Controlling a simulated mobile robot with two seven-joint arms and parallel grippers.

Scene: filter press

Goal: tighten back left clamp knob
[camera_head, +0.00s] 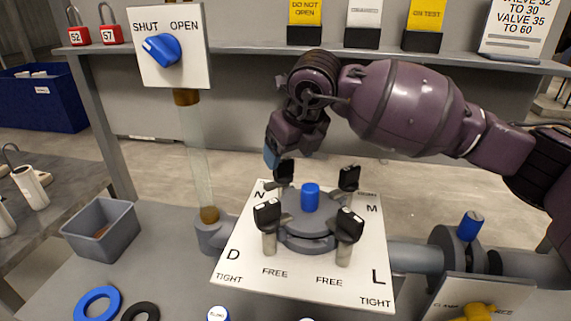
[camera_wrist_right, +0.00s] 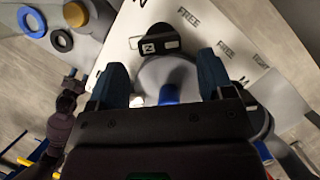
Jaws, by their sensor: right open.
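The back left clamp knob (camera_head: 284,172) is black and stands by the N mark on the white plate (camera_head: 250,278). The right wrist view shows a black knob with an N label (camera_wrist_right: 155,43). My right gripper (camera_head: 272,157) is open, just above and left of the back left knob; part of the knob is hidden behind it in the head view. A small purple arm with bluish tips, seemingly my left gripper (camera_wrist_right: 72,80), shows at the left there.
Other black knobs stand at back right (camera_head: 349,178), front left (camera_head: 267,214) and front right (camera_head: 349,224), around a grey round cover with a blue centre post (camera_head: 310,196). A clear vertical pipe (camera_head: 196,150) rises at the left. A grey bin (camera_head: 103,229) stands further left.

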